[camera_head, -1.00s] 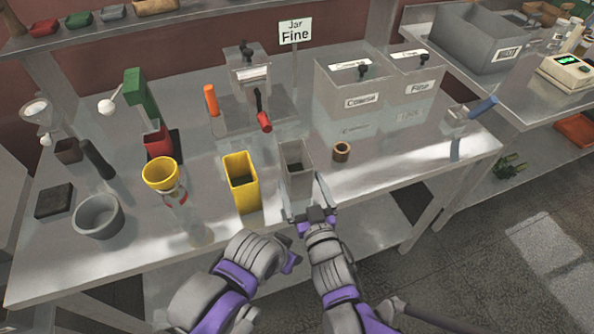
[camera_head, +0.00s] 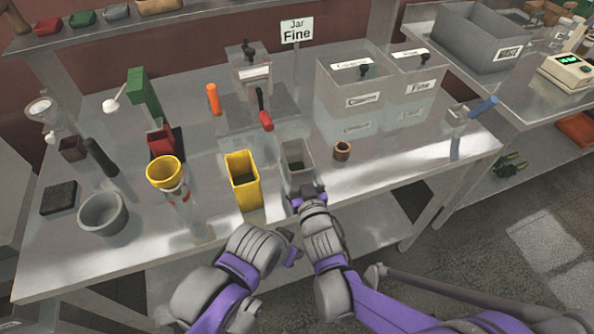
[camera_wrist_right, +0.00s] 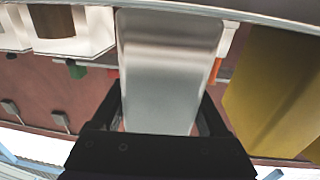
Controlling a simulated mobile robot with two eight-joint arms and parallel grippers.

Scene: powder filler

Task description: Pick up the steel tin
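The steel tin (camera_head: 298,165) is a grey, open-topped square tin standing upright at the front of the steel table, right of the yellow tin. My right gripper (camera_head: 307,193) is at its near side, with its fingers closed in on the two sides. In the right wrist view the tin (camera_wrist_right: 168,70) fills the gap between the two dark fingers of the gripper (camera_wrist_right: 163,105), which appear to touch its walls. The tin's lower part is hidden behind the gripper in the head view. My left gripper (camera_head: 292,256) is low in front of the table, its fingers unclear.
The yellow square tin (camera_head: 243,180) stands close on the left and shows large in the wrist view (camera_wrist_right: 275,90). A small brown ring (camera_head: 342,151) lies on the right. Behind are a red-handled device (camera_head: 258,112) and the Coarse and Fine bins (camera_head: 350,100).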

